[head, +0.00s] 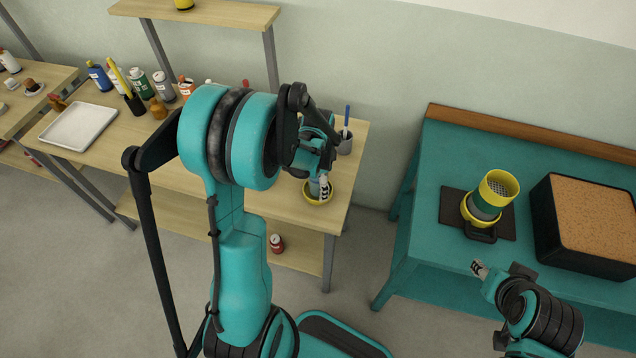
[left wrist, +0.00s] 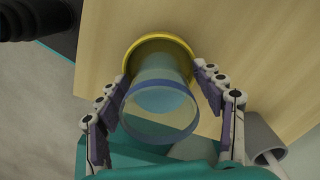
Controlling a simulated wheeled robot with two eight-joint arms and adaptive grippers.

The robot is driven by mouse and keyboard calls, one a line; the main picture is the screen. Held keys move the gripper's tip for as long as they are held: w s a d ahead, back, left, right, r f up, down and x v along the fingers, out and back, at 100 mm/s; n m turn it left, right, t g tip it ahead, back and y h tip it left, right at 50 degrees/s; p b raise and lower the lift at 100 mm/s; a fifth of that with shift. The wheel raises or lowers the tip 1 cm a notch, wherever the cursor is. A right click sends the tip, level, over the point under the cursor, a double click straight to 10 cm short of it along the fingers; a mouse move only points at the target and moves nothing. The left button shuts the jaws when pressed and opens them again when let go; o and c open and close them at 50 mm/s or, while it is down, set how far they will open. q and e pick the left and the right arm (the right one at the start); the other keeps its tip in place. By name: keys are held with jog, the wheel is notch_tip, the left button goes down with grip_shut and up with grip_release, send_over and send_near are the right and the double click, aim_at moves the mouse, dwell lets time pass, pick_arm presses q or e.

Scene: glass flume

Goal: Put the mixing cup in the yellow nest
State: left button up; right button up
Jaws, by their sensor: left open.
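The mixing cup is a clear cup with a blue-tinted rim (left wrist: 160,110), seen from above in the left wrist view. Its far end lies within the yellow nest (left wrist: 131,59), a round yellow ring on the wooden bench. The nest also shows in the head view (head: 317,198), with the cup mostly hidden by my gripper. My left gripper (left wrist: 157,78) is open, with one finger on each side of the cup; I cannot tell whether either touches it. My right gripper (head: 479,268) is in front of the teal table, apart from everything, and its jaw opening is unclear.
A grey cup with a blue pen (head: 345,141) stands close behind the nest. A white tray (head: 78,127) and several bottles are on the bench's left.

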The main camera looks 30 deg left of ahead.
pick_arm(q)
jog(key=shift+r+p, duration=0.3)
jog(key=shift+r, duration=0.25)
notch_tip(320, 180, up, 11)
jog(key=p, duration=0.3)
jog(key=s+d+r+n+t, duration=0.7)
jog(key=s+d+r+n, duration=0.1)
jog(key=s+d, duration=0.2)
jog(key=shift+s+d+r, duration=0.15)
jog(key=shift+s+d, duration=0.15)
jog(key=shift+s, duration=0.2)
